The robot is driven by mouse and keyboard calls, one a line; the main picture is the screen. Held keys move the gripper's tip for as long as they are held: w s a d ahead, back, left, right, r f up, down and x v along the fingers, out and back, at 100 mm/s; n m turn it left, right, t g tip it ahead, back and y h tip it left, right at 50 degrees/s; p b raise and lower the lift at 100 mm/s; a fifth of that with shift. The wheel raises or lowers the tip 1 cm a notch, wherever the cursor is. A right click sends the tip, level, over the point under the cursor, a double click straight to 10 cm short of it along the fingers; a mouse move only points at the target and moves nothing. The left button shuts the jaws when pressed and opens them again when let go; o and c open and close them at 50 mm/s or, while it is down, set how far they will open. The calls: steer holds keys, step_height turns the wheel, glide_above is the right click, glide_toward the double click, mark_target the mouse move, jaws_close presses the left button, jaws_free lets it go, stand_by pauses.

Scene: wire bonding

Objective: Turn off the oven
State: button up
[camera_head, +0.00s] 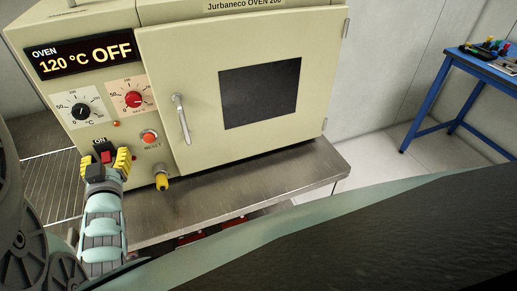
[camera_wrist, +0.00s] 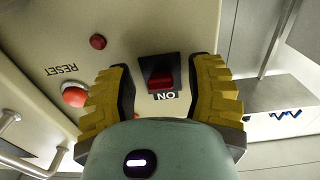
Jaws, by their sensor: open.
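The cream oven (camera_head: 185,50) stands on a steel table, its door shut. Its display (camera_head: 82,52) reads "OVEN 120 °C OFF". The red rocker switch (camera_head: 105,156) sits low on the front panel, just below an "ON" label, and is partly hidden by my gripper in the head view. It shows clearly in the wrist view (camera_wrist: 160,79), in a black frame. My gripper (camera_head: 109,165) is open, with yellow ridged fingers on either side of the switch. In the wrist view my gripper (camera_wrist: 163,78) holds nothing; contact with the panel cannot be told.
A red RESET button (camera_head: 149,137) and a yellow knob (camera_head: 162,181) are close right of my gripper. Two dials (camera_head: 82,111) sit above. The door handle (camera_head: 181,119) sticks out further right. A blue table (camera_head: 445,75) stands at far right.

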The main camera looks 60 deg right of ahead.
steer(key=shift+a+f, duration=0.1)
jaws_close()
steer(key=shift+s, duration=0.1)
stand_by(0.3)
steer(key=shift+f+b, duration=0.3)
steer(key=shift+b, duration=0.55)
steer(key=shift+t+h+b, duration=0.3)
steer(key=shift+t+b, duration=0.1)
steer(key=shift+b, duration=0.15)
steer(key=shift+r, duration=0.1)
jaws_free()
steer(key=shift+r, duration=0.1)
